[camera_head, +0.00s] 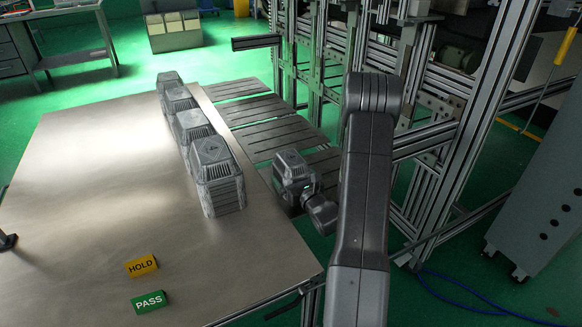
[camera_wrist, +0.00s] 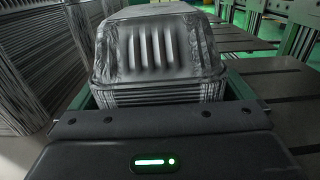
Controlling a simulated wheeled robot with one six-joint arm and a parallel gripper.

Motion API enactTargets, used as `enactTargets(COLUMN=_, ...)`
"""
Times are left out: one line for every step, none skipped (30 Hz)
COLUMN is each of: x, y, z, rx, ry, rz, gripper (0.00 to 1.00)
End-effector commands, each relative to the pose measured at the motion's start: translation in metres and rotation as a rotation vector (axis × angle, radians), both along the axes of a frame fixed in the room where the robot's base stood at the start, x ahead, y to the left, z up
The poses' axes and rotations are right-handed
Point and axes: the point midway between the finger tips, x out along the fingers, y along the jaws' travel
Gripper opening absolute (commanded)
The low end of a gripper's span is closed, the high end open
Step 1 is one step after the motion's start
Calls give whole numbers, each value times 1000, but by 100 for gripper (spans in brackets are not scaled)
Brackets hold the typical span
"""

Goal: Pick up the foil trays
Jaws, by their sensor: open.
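A stack of ribbed silver foil trays (camera_head: 293,166) stands beside the table's right edge, by the slatted rack. It shows large and upright in the middle of the wrist view (camera_wrist: 158,50). My gripper (camera_head: 302,184) is right at this stack, in front of it in the wrist view. Its jaws are open, with green parts (camera_wrist: 243,88) showing at either side of the stack's lower part. I cannot tell whether they touch it. Several more stacks of foil trays (camera_head: 218,178) stand in a row on the metal table; the nearest one also shows at the left of the wrist view (camera_wrist: 30,65).
The metal table (camera_head: 90,190) is mostly bare on its left. A yellow HOLD block (camera_head: 141,266) and a green PASS block (camera_head: 149,302) sit near its front. An aluminium frame machine (camera_head: 480,120) stands behind at right. Grey slatted panels (camera_head: 268,128) lie between table and machine.

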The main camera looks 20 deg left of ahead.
Motion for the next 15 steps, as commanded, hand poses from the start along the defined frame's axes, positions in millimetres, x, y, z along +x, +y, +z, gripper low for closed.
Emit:
enactTargets(x=0, y=0, z=0, rx=0, ry=0, rz=0, gripper=100)
enactTargets(x=0, y=0, z=0, rx=0, ry=0, rz=-1, gripper=100)
enactTargets(x=0, y=0, z=0, rx=0, ry=0, rz=-1, gripper=100)
enactTargets(x=0, y=0, z=0, rx=0, ry=0, rz=-1, gripper=100)
enactTargets(x=0, y=0, z=0, rx=0, ry=0, rz=-1, gripper=100)
enactTargets(x=0, y=0, z=0, rx=0, ry=0, rz=-1, gripper=92)
enactTargets(x=0, y=0, z=0, rx=0, ry=0, rz=-1, gripper=86)
enactTargets(x=0, y=0, z=0, rx=0, ry=0, rz=-1, gripper=80)
enactTargets(x=0, y=0, z=0, rx=0, ry=0, rz=-1, gripper=72)
enactTargets(x=0, y=0, z=0, rx=0, ry=0, rz=-1, gripper=67)
enactTargets(x=0, y=0, z=0, rx=0, ry=0, rz=-1, gripper=61)
enactTargets(x=0, y=0, z=1, rx=0, ry=-1, rz=-1, gripper=57)
enactTargets(x=0, y=0, z=1, rx=0, ry=-1, rz=-1, gripper=57)
enactTargets(x=0, y=0, z=0, rx=0, ry=-1, rz=-1, gripper=57)
enactTargets(x=0, y=0, z=0, rx=0, ry=-1, rz=-1, gripper=57)
